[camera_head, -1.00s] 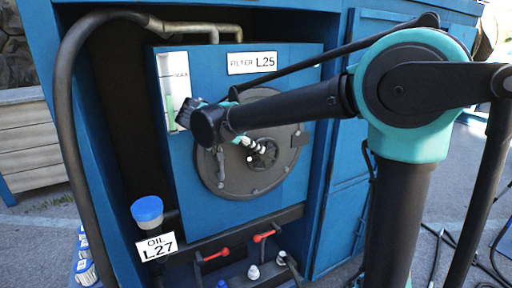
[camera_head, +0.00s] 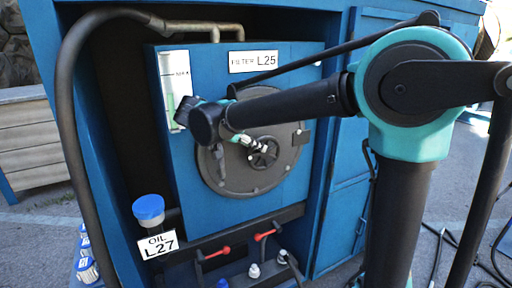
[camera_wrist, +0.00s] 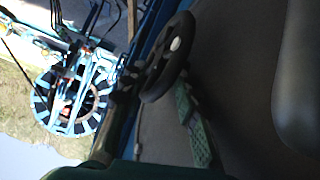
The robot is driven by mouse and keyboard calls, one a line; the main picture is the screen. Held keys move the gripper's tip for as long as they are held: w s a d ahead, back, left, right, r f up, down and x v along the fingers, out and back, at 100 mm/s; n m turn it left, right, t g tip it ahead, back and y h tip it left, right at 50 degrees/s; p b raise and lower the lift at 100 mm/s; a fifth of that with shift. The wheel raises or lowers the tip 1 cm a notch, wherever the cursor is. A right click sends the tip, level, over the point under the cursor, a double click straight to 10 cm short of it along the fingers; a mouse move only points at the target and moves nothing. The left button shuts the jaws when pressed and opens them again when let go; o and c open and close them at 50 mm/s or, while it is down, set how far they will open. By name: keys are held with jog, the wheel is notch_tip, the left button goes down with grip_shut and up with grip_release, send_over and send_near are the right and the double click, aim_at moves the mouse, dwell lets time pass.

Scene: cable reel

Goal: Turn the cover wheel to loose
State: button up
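The round dark cover (camera_head: 232,178) sits on the front of the blue filter box, with the small black cover wheel (camera_head: 265,154) near its middle. My gripper (camera_head: 256,147) is at the upper left edge of the wheel, close to or touching it. In the wrist view, the wheel (camera_wrist: 170,52) shows edge-on as a dark rim with a pale spot. A green-padded finger (camera_wrist: 190,118) is to the right of its lower rim, and a dark notched part is to the left. Whether the fingers press on the rim is unclear.
The filter box carries a FILTER L25 label (camera_head: 253,62) and a level gauge (camera_head: 174,88). Below are a blue-capped oil filler (camera_head: 149,209), an OIL L27 label (camera_head: 158,245) and red valve handles (camera_head: 217,252). A thick hose (camera_head: 66,130) curves along the left.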

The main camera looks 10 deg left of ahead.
jog(key=v, duration=1.1)
